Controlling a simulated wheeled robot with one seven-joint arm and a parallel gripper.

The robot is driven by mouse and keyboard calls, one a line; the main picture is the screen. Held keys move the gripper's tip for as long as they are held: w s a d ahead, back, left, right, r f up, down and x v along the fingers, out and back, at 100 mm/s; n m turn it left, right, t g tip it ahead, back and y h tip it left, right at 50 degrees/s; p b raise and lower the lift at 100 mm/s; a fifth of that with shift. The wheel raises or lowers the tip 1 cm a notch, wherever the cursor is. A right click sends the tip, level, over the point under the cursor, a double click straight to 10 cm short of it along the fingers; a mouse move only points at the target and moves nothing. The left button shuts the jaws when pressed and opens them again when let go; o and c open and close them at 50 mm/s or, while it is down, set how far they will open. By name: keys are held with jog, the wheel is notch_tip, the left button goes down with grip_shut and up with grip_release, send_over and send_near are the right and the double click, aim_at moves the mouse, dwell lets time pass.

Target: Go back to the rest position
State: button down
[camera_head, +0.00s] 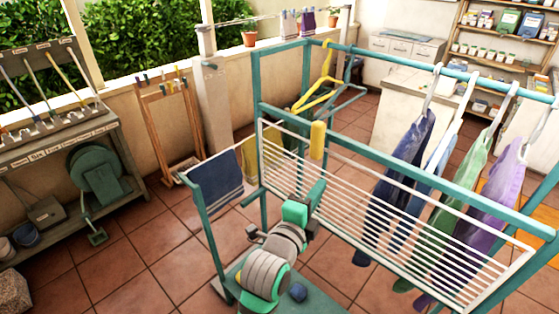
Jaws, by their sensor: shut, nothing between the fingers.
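My grey and green arm rises from the bottom middle of the head view, in front of the drying rack's white slatted panel (400,215). The teal drying rack (281,47) stands around and beyond the arm.
Blue, green and purple garments (497,180) hang at the right. A yellow hanger (318,97) hangs at the back. A dark blue towel (215,180) hangs left of my arm. A tool bench (70,145) stands at the left. Tiled floor (130,255) is clear between.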

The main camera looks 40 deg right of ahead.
jog(key=shift+a, duration=0.1)
jog(key=a+f+n+t+y, duration=0.5)
jog(key=a+f+n, duration=0.3)
jog(key=n, duration=0.4)
jog(key=a+f+n+t+y, duration=0.5)
jog(key=a+f+n, duration=0.1)
jog(key=a+n, duration=0.5)
jog(key=s+a+f+n+g+y, duration=0.1)
jog(key=s+a+f+n+y, duration=0.2)
jog(key=s+a, duration=0.7)
jog(key=s+a+f+n+g+y, duration=0.1)
jog(key=s+a+f+n+y, duration=0.2)
jog(key=s+a+f, duration=0.5)
jog(key=s+a+n, duration=0.1)
jog(key=s+a, duration=0.1)
jog(key=s, duration=0.5)
jog(key=shift+s+f, duration=0.25)
jog(key=shift+f, duration=0.05)
